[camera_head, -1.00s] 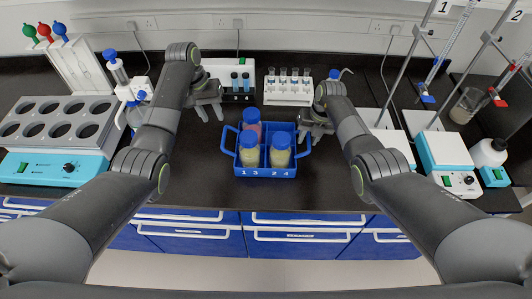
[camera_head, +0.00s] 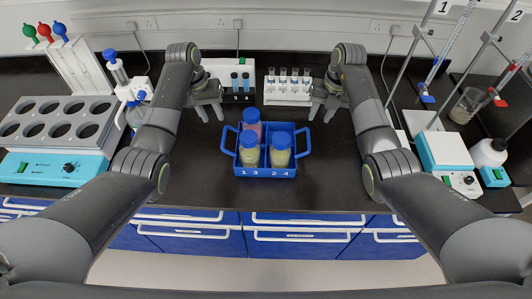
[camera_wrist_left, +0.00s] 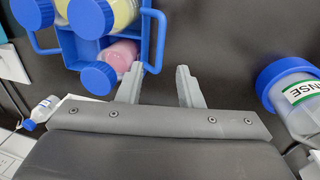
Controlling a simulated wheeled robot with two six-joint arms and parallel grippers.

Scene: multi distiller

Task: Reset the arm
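My left gripper (camera_head: 210,113) is open and empty above the bench, to the left of the blue carrier. In the left wrist view its two fingers (camera_wrist_left: 160,84) stand apart with nothing between them. My right gripper (camera_head: 322,115) is open and empty above the bench, to the right of the carrier and in front of the white tube rack. Neither gripper touches the carrier in the head view.
A blue carrier (camera_head: 266,172) with blue-capped bottles stands at the centre. A white tube rack (camera_head: 288,99) stands behind it. A heating block (camera_head: 35,167) is at left, stirrers (camera_head: 447,150) and stands at right. The front middle bench is clear.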

